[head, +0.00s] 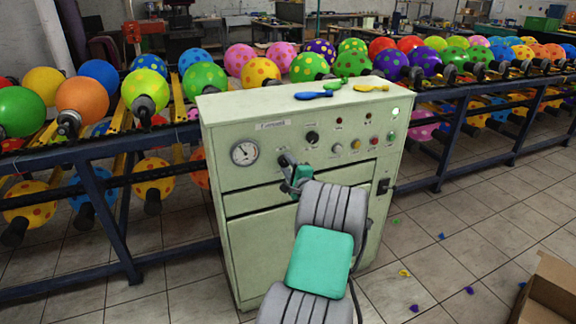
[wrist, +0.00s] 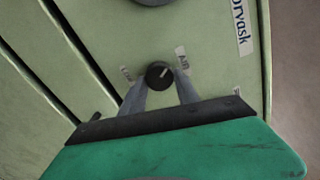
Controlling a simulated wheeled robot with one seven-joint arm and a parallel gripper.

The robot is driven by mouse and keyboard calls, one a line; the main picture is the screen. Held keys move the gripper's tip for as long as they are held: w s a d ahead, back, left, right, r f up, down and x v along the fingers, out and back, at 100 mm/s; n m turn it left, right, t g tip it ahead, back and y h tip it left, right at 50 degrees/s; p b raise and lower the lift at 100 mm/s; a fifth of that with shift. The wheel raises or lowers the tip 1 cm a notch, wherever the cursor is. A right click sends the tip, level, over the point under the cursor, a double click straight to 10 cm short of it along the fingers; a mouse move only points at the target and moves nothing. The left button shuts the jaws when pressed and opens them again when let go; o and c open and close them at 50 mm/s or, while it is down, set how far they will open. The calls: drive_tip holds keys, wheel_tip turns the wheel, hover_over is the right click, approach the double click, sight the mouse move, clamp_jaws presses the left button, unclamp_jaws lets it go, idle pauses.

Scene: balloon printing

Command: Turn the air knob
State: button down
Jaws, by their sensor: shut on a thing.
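The pale green control cabinet (head: 270,188) stands in front of me in the head view. My gripper (head: 287,161) reaches its front panel, just right of the round gauge (head: 244,153). In the wrist view my gripper (wrist: 160,88) has its two grey fingers on either side of a small round black knob (wrist: 159,74), shut on it. The knob has a white pointer line slanting up to the right. In the head view my gripper hides most of this knob.
Another black knob (head: 312,137) sits up and right of my gripper, with small buttons further right. Deflated balloons (head: 313,95) lie on the cabinet top. Racks of printed balloons (head: 203,78) run behind and to both sides. A cardboard box (head: 548,290) stands at lower right.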

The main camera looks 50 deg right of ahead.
drive_tip(key=c, duration=0.9)
unclamp_jaws()
drive_tip(key=v, duration=0.7)
drive_tip(key=shift+s+a, duration=0.2)
drive_tip(key=shift+s, duration=0.15)
